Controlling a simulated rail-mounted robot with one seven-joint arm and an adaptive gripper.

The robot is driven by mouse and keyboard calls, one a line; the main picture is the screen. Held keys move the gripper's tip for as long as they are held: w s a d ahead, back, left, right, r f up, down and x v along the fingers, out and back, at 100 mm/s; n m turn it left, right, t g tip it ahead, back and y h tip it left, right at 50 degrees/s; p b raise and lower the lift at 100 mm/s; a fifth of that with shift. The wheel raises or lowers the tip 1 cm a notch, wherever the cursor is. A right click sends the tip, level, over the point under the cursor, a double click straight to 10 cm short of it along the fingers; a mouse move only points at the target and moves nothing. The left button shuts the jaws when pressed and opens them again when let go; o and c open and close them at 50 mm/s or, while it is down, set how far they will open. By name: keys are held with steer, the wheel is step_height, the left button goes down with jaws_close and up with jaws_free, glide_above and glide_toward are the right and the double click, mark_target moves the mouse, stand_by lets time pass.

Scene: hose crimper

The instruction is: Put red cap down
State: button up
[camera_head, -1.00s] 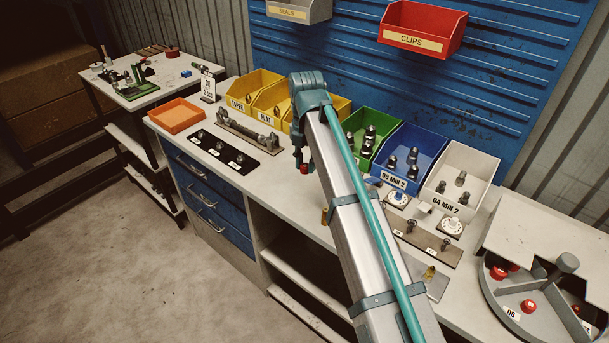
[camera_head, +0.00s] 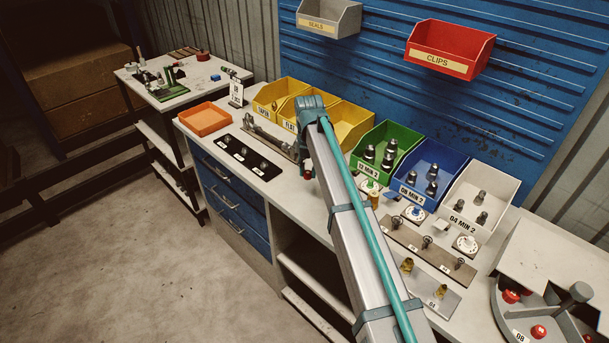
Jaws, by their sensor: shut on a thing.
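My gripper (camera_head: 305,163) hangs at the far end of my arm, over the workbench in front of the yellow bins. It is mostly hidden behind the arm's end joint. A small red cap (camera_head: 308,175) shows at its fingertips, and my gripper is shut on it. I cannot tell whether the cap touches the bench top. Other red caps (camera_head: 538,331) sit in the round grey tray (camera_head: 511,322) at the lower right.
An orange tray (camera_head: 205,119) and a black strip with fittings (camera_head: 246,158) lie left of my gripper. Yellow, green (camera_head: 379,149), blue (camera_head: 428,174) and white bins line the back. A plate with brass fittings (camera_head: 407,266) lies right of my arm. Hanging bins are above.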

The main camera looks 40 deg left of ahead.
mark_target(304, 186)
steer(key=shift+w+a+f+p, duration=0.25)
steer(key=shift+a+f, duration=0.35)
steer(key=shift+f, duration=0.15)
steer(key=shift+w+a+f+p, duration=0.25)
steer(key=shift+a+f, duration=0.3)
steer(key=shift+f, duration=0.15)
steer(key=shift+f+p, duration=0.85)
steer(key=shift+f, duration=0.85)
steer(key=shift+f, duration=0.15)
steer(key=o, duration=0.7)
step_height(304, 186, up, 12)
steer(key=b, duration=0.4)
steer(key=shift+r, duration=0.2)
